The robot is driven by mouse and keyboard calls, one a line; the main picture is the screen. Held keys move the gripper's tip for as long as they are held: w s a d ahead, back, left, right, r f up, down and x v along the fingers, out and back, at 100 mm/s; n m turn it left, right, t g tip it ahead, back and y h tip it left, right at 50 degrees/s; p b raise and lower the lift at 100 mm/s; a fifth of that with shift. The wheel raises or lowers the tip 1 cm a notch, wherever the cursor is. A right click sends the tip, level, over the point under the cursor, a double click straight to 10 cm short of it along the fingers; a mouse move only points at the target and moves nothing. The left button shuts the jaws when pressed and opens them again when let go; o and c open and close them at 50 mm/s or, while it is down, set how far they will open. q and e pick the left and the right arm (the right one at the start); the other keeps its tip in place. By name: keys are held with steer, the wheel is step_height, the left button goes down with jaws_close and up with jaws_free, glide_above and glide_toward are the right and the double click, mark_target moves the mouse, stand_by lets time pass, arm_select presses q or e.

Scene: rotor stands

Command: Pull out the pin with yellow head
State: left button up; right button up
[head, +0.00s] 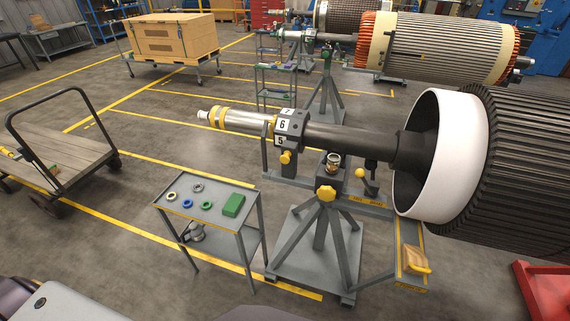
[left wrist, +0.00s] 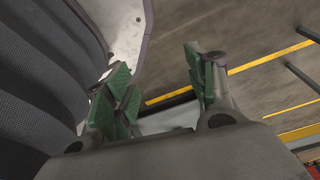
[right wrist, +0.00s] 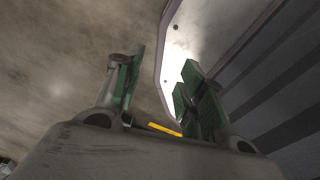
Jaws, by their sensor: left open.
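In the head view a rotor shaft (head: 345,139) rests on a grey stand (head: 319,230). Several yellow-headed parts show there: a round yellow ball head (head: 360,173) right of the post, a lobed yellow knob (head: 326,193) on the post's front, and a yellow knob (head: 286,157) under the numbered block (head: 286,126). I cannot tell for certain which is the pin. Neither gripper shows in the head view. My left gripper (left wrist: 158,84) is open and empty, its green-padded fingers apart. My right gripper (right wrist: 165,82) is also open and empty. No yellow-headed pin is recognisable in either wrist view.
A small grey table (head: 205,205) with rings and a green block stands left of the stand. A flat cart (head: 62,155) is at far left. The large ribbed rotor (head: 520,160) with its white ring fills the right. Open floor lies between cart and table.

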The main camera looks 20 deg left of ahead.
arm_select(q)
steer(key=w+d+r+t+b, duration=0.15)
steer(key=w+r, duration=0.25)
steer(key=w, duration=0.5)
steer(key=w+d+r+t+b, duration=0.1)
steer(key=w+r+t+b, duration=0.15)
steer(key=w, duration=0.65)
steer(key=w+d+r+t+b, duration=0.15)
steer(key=w+r, duration=0.25)
steer(key=w, duration=0.5)
steer(key=w+r+n+t+b, duration=0.1)
steer(key=w+r+t, duration=0.1)
steer(key=w+r, duration=0.55)
steer(key=w+r+n+t, duration=0.15)
steer(key=w+r, duration=0.35)
steer(key=r, duration=0.5)
steer(key=w+r+n+t, duration=0.2)
steer(key=r+n+t, duration=0.1)
steer(key=r, duration=1.2)
steer(key=w+a+r+n+t, duration=0.1)
steer(key=r+n+t, duration=0.2)
steer(key=r, duration=1.3)
steer(key=shift+w+a+n+b, duration=0.2)
steer(key=shift+w+n+b, duration=0.15)
steer(key=shift+n, duration=0.8)
arm_select(e)
step_height(320, 180, down, 8)
steer(key=w+d, duration=0.2)
steer(key=d, duration=0.1)
